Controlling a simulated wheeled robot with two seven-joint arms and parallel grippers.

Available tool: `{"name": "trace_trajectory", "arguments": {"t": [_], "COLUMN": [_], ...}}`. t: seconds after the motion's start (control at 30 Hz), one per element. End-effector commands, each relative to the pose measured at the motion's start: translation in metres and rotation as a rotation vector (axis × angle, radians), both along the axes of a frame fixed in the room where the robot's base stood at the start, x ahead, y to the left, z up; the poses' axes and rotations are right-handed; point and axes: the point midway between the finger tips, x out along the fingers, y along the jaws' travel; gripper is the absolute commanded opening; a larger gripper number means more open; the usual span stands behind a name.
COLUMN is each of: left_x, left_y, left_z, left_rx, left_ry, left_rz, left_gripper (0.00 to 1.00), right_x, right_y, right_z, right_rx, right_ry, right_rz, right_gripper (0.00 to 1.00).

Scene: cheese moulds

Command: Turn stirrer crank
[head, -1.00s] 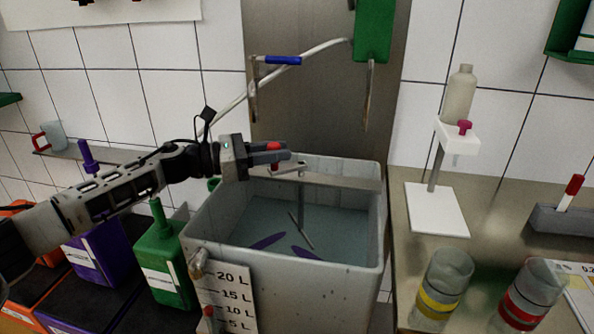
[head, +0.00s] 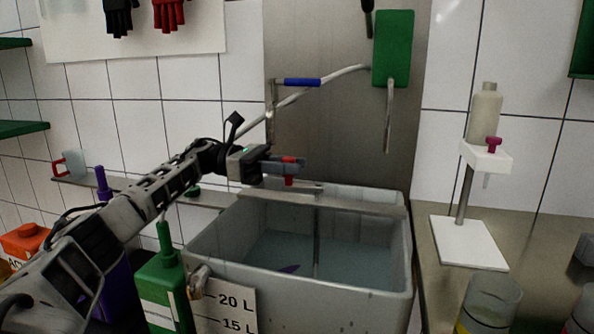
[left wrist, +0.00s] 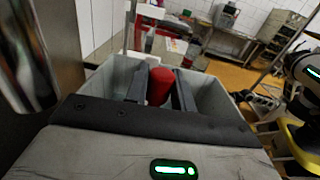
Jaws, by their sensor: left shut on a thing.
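The stirrer stands in a grey vat (head: 398,262) of bluish liquid. Its upright shaft (head: 316,240) comes down from a flat bar (head: 365,204) across the vat's back part. A short crank arm (head: 309,187) sits on top with a red knob (head: 289,182) at its left end. My left gripper (head: 290,166) reaches in from the left, shut on the knob. The left wrist view shows the red knob (left wrist: 160,86) between the two dark fingers. My right gripper is not seen.
A green bottle (head: 163,285) and a litre scale (head: 232,305) stand at the vat's left and front. A blue-handled tool (head: 302,82) and a green box (head: 393,48) are behind. A white stand (head: 468,243) is on the right counter.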

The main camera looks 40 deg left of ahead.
Motion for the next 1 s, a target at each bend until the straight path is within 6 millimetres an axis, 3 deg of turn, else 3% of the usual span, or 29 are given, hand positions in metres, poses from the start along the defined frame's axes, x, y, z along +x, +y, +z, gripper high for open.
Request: {"name": "trace_trajectory", "arguments": {"t": [0.27,0.3,0.33,0.73,0.87,1.0], "left_x": [0.0,0.0,0.0,-0.002,-0.009,-0.022], "left_y": [-0.002,-0.002,-0.002,0.005,0.023,0.053], "left_z": [0.001,0.001,0.001,0.0,0.0,0.001], "left_rx": [-0.004,-0.004,-0.004,-0.001,-0.002,-0.004], "left_ry": [0.002,0.002,0.001,0.0,0.0,-0.002], "left_rz": [-0.007,-0.006,-0.006,-0.002,0.001,0.002], "left_gripper": [0.0,0.36,0.44,0.45,0.45,0.45], "right_x": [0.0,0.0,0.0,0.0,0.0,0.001], "right_y": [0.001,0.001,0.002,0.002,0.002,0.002], "right_z": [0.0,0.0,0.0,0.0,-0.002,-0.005], "right_rx": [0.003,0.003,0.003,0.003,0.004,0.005], "right_ry": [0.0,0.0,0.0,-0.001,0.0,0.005], "right_rz": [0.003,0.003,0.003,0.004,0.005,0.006], "right_gripper": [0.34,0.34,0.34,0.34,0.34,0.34]}}
